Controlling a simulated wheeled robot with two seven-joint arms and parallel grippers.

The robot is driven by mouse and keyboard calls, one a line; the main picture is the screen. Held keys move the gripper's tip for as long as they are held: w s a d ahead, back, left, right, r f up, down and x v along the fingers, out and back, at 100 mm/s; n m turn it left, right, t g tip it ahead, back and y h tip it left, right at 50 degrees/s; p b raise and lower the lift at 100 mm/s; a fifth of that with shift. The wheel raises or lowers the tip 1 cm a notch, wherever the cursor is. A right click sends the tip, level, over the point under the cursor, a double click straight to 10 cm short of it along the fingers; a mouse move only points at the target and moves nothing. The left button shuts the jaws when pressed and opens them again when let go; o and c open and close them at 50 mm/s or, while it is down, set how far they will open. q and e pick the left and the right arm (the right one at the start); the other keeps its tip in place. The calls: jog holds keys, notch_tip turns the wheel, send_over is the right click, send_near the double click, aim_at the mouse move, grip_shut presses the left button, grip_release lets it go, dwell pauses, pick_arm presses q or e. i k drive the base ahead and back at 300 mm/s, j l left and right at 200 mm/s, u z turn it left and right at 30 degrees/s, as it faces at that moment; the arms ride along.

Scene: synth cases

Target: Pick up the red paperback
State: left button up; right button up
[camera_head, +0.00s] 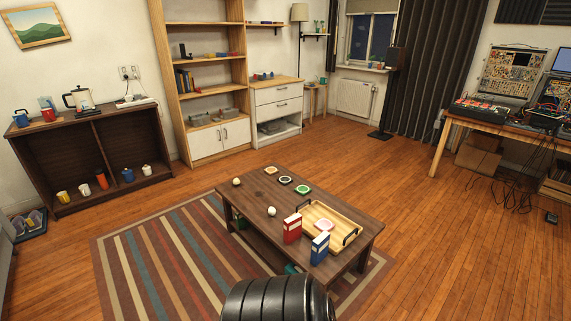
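A red paperback (292,228) stands upright on the dark wooden coffee table (245,198), near the table's front left edge. A blue book (320,248) stands upright beside it to the right and nearer to me, apart from it. Neither of my grippers is in view.
A wooden tray (349,236) with a pink item lies right behind the books. Two pale balls and several coasters lie farther back on the table. A striped rug (150,262) lies under and left of it. The wooden floor (440,230) to the right is clear.

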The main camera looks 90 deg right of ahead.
aim_at(291, 226)
jog(key=z, duration=2.8)
